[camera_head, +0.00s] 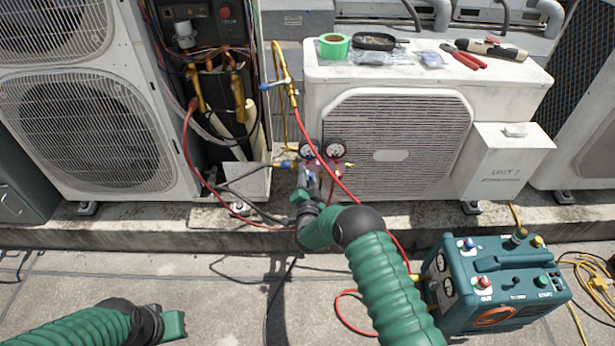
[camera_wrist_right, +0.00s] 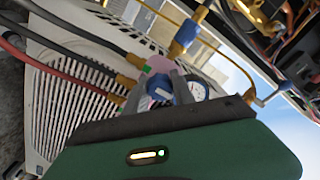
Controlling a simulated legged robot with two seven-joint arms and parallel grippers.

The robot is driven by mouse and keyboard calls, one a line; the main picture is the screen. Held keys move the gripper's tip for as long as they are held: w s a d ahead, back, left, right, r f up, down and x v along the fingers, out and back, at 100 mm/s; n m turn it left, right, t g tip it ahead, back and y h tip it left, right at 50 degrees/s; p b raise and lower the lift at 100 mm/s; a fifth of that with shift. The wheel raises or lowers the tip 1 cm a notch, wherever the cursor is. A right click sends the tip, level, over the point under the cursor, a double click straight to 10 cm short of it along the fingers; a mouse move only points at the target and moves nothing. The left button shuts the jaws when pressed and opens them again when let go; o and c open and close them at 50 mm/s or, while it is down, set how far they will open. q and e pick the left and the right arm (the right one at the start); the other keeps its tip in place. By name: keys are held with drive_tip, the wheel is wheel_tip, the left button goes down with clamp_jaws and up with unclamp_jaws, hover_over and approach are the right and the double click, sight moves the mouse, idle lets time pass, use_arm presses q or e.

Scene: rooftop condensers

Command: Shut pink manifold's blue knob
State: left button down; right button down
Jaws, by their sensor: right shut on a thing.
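The pink manifold (camera_head: 338,168) hangs in front of the white condenser's left grille edge, with two round gauges (camera_head: 335,149) at its top. My right gripper (camera_head: 308,180) is at the manifold and hides much of it. In the right wrist view a bit of the pink body (camera_wrist_right: 157,65) shows beyond the fingers. There my right gripper (camera_wrist_right: 167,88) is shut on the blue knob (camera_wrist_right: 160,88), one finger on each side. The knob's angle is hard to read. My left gripper (camera_head: 172,325) is low at the left, far from the manifold; its jaws do not show clearly.
Red, black and yellow hoses run from the manifold; a red hose (camera_head: 335,178) passes close to my right gripper. A teal recovery machine (camera_head: 505,290) stands right of my right arm. Tape (camera_head: 333,46) and pliers (camera_head: 462,57) lie on the condenser (camera_head: 400,78). An open unit with wiring (camera_head: 215,80) stands left.

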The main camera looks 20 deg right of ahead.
drive_tip(key=c, duration=1.5)
unclamp_jaws()
drive_tip(key=shift+s+a+f, duration=0.2)
drive_tip(key=shift+f, duration=0.3)
drive_tip(key=o, duration=0.4)
drive_tip(key=shift+w, duration=0.15)
drive_tip(key=shift+o, duration=0.2)
drive_tip(key=shift+r, duration=0.25)
drive_tip(key=shift+d, duration=0.1)
drive_tip(key=p+v, duration=0.7)
drive_tip(key=v, duration=1)
